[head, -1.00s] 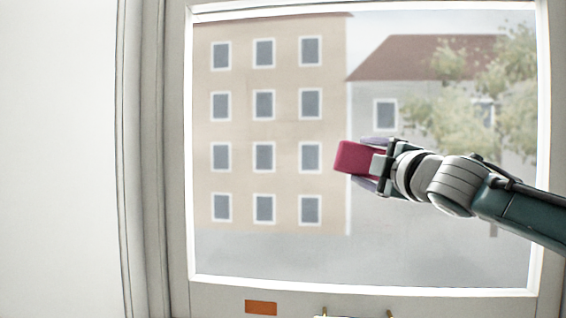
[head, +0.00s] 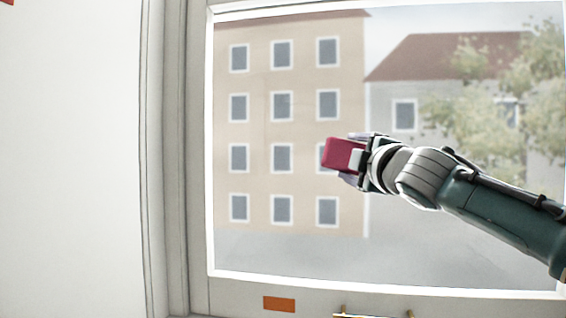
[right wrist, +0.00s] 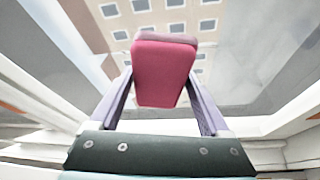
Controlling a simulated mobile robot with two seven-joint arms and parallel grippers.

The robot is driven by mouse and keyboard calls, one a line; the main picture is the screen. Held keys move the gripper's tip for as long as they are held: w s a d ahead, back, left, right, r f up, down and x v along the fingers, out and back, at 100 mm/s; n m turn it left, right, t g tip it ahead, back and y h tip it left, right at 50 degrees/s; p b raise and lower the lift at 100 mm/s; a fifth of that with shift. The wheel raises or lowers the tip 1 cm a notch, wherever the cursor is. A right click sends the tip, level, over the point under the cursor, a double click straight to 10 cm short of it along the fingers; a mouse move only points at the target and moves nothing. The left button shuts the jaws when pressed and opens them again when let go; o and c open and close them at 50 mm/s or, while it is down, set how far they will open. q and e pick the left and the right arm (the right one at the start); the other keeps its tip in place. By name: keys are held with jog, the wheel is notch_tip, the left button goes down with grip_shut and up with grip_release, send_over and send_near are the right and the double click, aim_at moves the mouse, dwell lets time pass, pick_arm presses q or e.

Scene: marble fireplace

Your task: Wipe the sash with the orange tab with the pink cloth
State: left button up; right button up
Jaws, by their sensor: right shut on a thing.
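The window sash (head: 230,292) has a pale frame around a large glass pane, with an orange tab (head: 279,304) on its bottom rail. The pink cloth (head: 341,154) is a folded block in my right gripper (head: 352,160), which is shut on it. The cloth is in front of the glass, left of the pane's middle; I cannot tell whether it touches. In the right wrist view the cloth (right wrist: 163,72) sits between the two fingers, with the pane beyond it. My left gripper is not in view.
A brass-coloured handle (head: 375,313) shows at the bottom edge, right of the orange tab. A plain white wall (head: 70,160) stands left of the window frame. A small red corner shows at the top left. A building and a tree show through the glass.

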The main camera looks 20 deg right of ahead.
aim_at(327, 155)
jog(key=shift+w+a, duration=0.3)
jog(key=shift+a, duration=0.2)
jog(key=shift+w+a+b, duration=0.35)
jog(key=shift+a+b, duration=0.05)
jog(key=shift+a, duration=0.15)
jog(key=shift+w+a+b, duration=0.3)
jog(key=shift+a+b, duration=0.05)
jog(key=shift+a, duration=0.15)
jog(key=shift+w+a, duration=0.3)
jog(key=shift+a, duration=0.1)
jog(key=shift+r, duration=0.1)
jog(key=shift+s+a+r, duration=0.1)
jog(key=shift+s+a, duration=0.05)
jog(key=shift+s, duration=0.1)
jog(key=s+a+p, duration=0.1)
jog(key=s, duration=0.1)
jog(key=s+a+p, duration=0.1)
jog(key=s+p, duration=0.1)
jog(key=shift+a, duration=0.2)
jog(key=shift+s+a, duration=0.2)
jog(key=shift+s, duration=0.15)
